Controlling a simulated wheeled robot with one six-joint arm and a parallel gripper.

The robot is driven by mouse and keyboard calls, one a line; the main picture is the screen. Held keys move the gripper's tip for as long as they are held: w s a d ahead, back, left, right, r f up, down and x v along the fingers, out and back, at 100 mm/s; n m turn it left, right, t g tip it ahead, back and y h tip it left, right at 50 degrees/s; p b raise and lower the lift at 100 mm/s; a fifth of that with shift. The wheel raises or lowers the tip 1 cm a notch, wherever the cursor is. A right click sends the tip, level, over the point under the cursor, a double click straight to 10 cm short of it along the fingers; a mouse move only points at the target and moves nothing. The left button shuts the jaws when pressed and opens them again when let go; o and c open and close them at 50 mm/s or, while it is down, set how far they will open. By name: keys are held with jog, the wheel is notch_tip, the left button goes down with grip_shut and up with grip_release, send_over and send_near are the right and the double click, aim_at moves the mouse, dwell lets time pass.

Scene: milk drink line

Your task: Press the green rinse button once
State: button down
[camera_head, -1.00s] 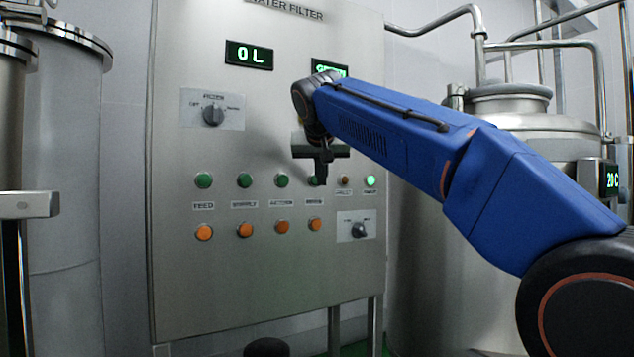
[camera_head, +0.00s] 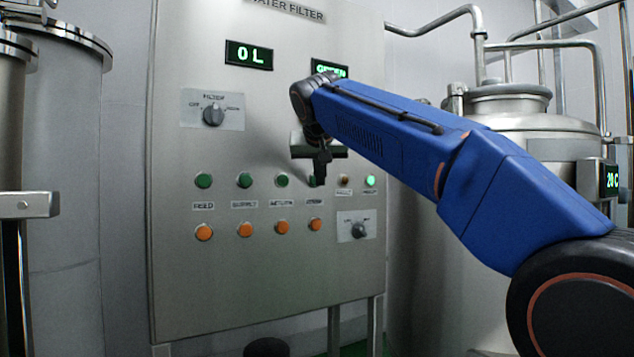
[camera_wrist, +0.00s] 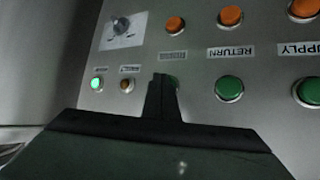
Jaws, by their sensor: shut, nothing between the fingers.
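The control panel (camera_head: 180,270) has a row of green buttons above a row of orange buttons. The fourth green button in the row, above a label too blurred to read surely, is the likely rinse button. It is mostly hidden behind my gripper (camera_head: 319,180) in the head view. In the wrist view a sliver of this green button (camera_wrist: 175,82) shows just right of my gripper tips (camera_wrist: 160,84). My gripper is shut and empty, with its tips at or very close to the button. I cannot tell whether they touch it.
Neighbouring buttons are close: the RETURN green button (camera_wrist: 229,88), an orange button (camera_head: 315,224) below, a small amber lamp (camera_head: 344,181) and a lit green lamp (camera_head: 370,181). Selector knobs (camera_head: 213,115) stick out. A steel tank (camera_head: 520,125) stands at right.

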jog(key=shift+w, duration=0.1)
dwell(0.6)
jog(key=shift+s+d, duration=0.4)
jog(key=shift+s, duration=0.35)
jog(key=shift+s+d, duration=0.7)
jog(key=shift+s, duration=0.35)
jog(key=shift+s+d, duration=0.7)
jog(key=shift+s, duration=0.3)
jog(key=shift+d, duration=0.1)
